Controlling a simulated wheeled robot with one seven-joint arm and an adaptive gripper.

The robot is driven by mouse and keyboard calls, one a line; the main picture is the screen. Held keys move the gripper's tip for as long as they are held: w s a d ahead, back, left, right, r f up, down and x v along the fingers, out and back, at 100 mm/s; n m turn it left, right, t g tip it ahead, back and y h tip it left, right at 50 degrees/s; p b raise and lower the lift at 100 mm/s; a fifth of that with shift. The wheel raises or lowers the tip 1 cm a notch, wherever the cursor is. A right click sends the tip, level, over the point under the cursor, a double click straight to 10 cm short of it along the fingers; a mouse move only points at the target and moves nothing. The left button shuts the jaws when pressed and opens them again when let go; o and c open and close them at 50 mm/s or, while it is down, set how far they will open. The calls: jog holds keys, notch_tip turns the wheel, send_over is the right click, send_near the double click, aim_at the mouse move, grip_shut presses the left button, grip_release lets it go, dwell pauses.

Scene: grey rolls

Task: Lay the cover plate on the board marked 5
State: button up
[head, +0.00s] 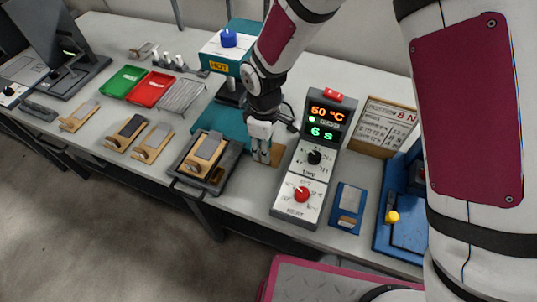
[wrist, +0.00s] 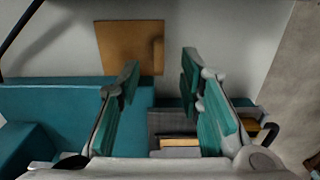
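My gripper (head: 261,155) hangs low over the bench, between the dark tray and the control box. In the wrist view its fingers (wrist: 160,75) are apart with nothing between them. A flat tan square (wrist: 130,46) lies just beyond the fingertips; part of it shows beside the gripper in the head view (head: 278,155). It may be the cover plate, but I cannot tell. Several wooden boards with grey plates stand on the bench: one at left (head: 79,117), two in the middle (head: 127,132) (head: 152,144), one in the dark tray (head: 205,152). I cannot read a 5 on any.
The dark tray (head: 181,181) sits at the front edge, by a teal machine (head: 222,122) marked HOT. Green (head: 123,81) and red (head: 151,89) trays and a wire rack (head: 181,97) stand behind. A blue holder (head: 347,207) is right.

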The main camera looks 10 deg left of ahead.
aim_at(270, 151)
jog(key=f, duration=0.3)
jog(key=shift+d+f+p, duration=0.3)
jog(key=shift+f+p, duration=0.05)
jog(key=shift+f, duration=0.6)
jog(key=shift+c, duration=0.5)
grip_shut()
